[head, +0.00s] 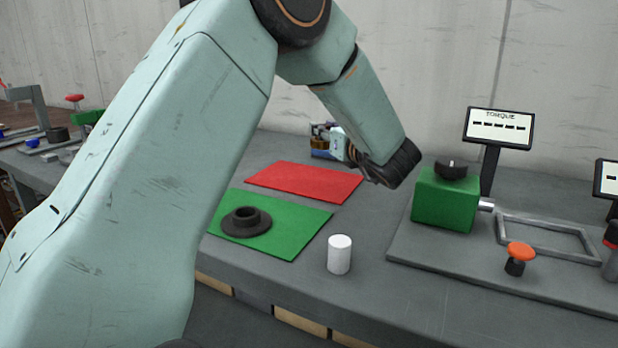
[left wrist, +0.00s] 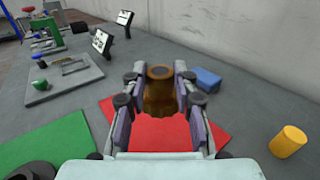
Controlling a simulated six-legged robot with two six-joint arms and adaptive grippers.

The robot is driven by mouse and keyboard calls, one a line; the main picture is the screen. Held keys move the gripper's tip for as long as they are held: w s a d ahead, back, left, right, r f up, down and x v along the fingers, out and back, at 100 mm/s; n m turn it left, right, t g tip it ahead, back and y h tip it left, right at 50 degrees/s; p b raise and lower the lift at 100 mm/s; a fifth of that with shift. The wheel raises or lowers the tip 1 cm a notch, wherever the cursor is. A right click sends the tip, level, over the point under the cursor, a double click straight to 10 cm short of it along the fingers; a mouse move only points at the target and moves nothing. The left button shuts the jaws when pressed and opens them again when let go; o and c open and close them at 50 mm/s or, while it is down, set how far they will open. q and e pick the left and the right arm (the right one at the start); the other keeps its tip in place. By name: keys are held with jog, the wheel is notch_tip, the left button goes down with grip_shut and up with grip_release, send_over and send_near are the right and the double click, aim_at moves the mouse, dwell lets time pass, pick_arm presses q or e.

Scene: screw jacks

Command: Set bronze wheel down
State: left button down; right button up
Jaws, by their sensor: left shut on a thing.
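My left gripper (left wrist: 160,88) is shut on the bronze wheel (left wrist: 160,92), a brown ring-topped piece between the fingers in the left wrist view. The wheel appears over the far part of the red mat (left wrist: 150,136); its height above the mat is unclear. In the head view my left gripper (head: 336,144) is small and partly hidden behind my own arm, near the back edge of the red mat (head: 305,181). A dark flanged wheel (head: 246,222) lies on the green mat (head: 285,239). My right gripper is not in view.
A blue block (left wrist: 207,80) and a yellow cylinder (left wrist: 288,141) stand near the red mat. A white cylinder (head: 339,254) stands beside the green mat. A green jack block (head: 445,200), torque display (head: 498,128) and orange-topped knob (head: 520,255) stand at the right.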

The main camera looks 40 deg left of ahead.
pick_arm(q)
notch_tip(320, 180, down, 6)
jog(key=shift+d+r+b, duration=0.1)
jog(key=shift+d+b, duration=0.05)
jog(key=shift+b, duration=0.6)
jog(key=shift+s+f, duration=0.15)
jog(key=shift+f, duration=0.35)
notch_tip(320, 180, down, 3)
jog(key=shift+d+r+b, duration=0.1)
jog(key=shift+b, duration=0.45)
jog(key=c, duration=1.5)
grip_release()
jog(key=shift+f, duration=0.25)
jog(key=o, duration=0.5)
jog(key=shift+c, duration=0.2)
jog(key=shift+r, duration=0.1)
